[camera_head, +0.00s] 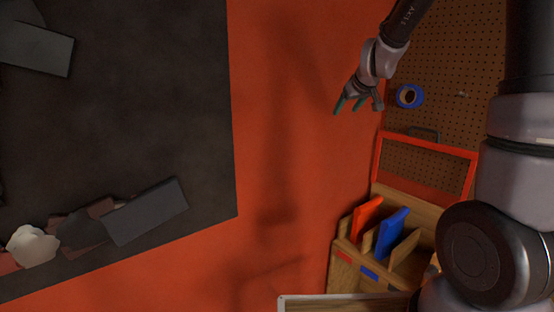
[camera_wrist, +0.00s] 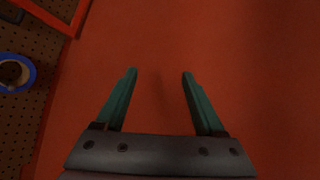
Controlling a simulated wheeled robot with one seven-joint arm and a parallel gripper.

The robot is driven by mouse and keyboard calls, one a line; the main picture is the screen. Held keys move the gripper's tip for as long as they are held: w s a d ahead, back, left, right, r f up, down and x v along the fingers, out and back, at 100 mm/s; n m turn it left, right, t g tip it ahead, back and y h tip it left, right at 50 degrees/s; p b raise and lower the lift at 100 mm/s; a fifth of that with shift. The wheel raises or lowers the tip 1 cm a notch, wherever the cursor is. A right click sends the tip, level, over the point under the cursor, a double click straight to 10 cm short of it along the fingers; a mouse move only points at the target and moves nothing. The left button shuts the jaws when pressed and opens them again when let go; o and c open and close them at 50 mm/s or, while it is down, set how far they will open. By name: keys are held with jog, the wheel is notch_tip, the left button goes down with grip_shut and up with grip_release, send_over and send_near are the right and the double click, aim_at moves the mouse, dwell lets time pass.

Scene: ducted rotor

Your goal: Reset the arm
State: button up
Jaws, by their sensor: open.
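My gripper (camera_head: 357,107) is in the upper right of the head view, in front of the red-orange surface and left of the pegboard. In the wrist view my gripper (camera_wrist: 159,72) shows two teal fingers spread well apart. Nothing is between them, only the plain red-orange surface (camera_wrist: 160,30) beyond. The fingers appear to touch nothing.
A blue tape roll (camera_head: 409,96) is on the pegboard (camera_head: 450,60), close right of my gripper. Below are a red frame (camera_head: 425,141) and a wooden rack (camera_head: 345,262) with red and blue pieces. A dark area (camera_head: 120,120) lies left. The red-orange middle is clear.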

jog(key=s+d+r+m+g, duration=0.1)
jog(key=s+r+m, duration=0.2)
jog(key=s, duration=1.3)
jog(key=s+d+r+m+g, duration=0.1)
jog(key=s+r+m, duration=0.2)
jog(key=s, duration=1.3)
jog(key=shift+d+r+m+g+y, duration=0.15)
jog(key=shift+d+m+g+y, duration=0.2)
jog(key=shift+m, duration=0.35)
